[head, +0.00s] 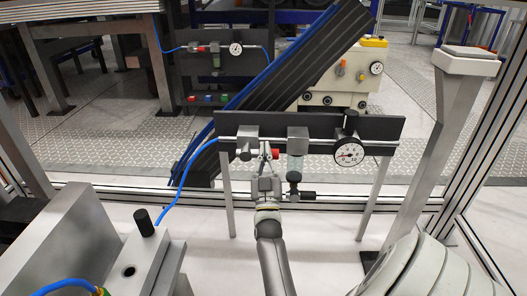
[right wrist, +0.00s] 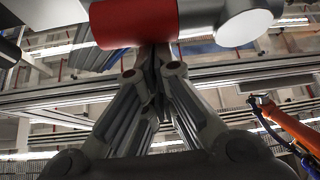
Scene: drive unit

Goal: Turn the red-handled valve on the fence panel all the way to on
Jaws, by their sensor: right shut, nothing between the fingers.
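In the right wrist view the red handle (right wrist: 135,22) crosses the top, beside a grey metal cylinder. My right gripper (head: 265,154) is in front of the panel, just left of the red handle. In the right wrist view its fingertips (right wrist: 155,58) are together with nothing between them, right under the handle. I cannot tell whether they touch it. My left gripper is not in view.
A round gauge (head: 349,153) sits right of the valve, with a black knob (head: 351,115) above it. A blue hose (head: 185,207) runs left from the panel. A grey block with a black knob (head: 144,222) stands at front left. A grey post (head: 460,120) stands right.

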